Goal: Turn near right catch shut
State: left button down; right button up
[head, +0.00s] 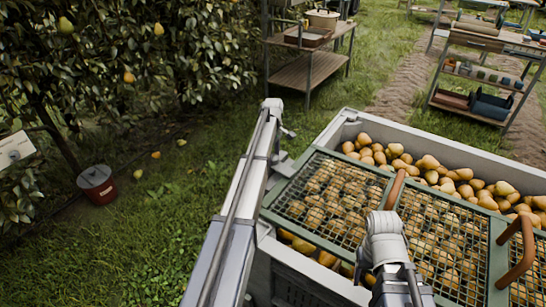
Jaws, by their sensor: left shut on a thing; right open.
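A large grey crate (349,116) full of pears is at the right, with a green-framed mesh lid (300,167) over its near part. Brown curved handles stand on the lid: one (396,187) near the middle, another (527,245) at the right. My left gripper (284,164) is beside the lid's left edge, partly behind my arm. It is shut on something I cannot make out. My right gripper (364,273) is open and low over the crate's near rim, mostly hidden by its white wrist. The near right catch cannot be made out.
Loose pears (455,180) fill the uncovered far part of the crate. A red bucket (97,184) stands on the grass at left, with a few fallen pears nearby. Pear foliage fills the upper left. A workbench (307,70) and a shelf rack (480,75) stand behind. Grass left of the crate is open.

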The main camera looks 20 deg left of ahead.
aim_at(273, 157)
pick_arm(q)
jog(key=shift+n, duration=0.6)
jog(key=shift+c, duration=0.6)
grip_release()
jog(key=shift+r, duration=0.1)
pick_arm(e)
jog(key=shift+r, duration=0.1)
pick_arm(q)
notch_tip(273, 157, up, 8)
jog(key=p, duration=0.8)
pick_arm(e)
notch_tip(273, 157, up, 8)
jog(key=shift+f, duration=0.2)
pick_arm(q)
jog(key=shift+f, duration=0.2)
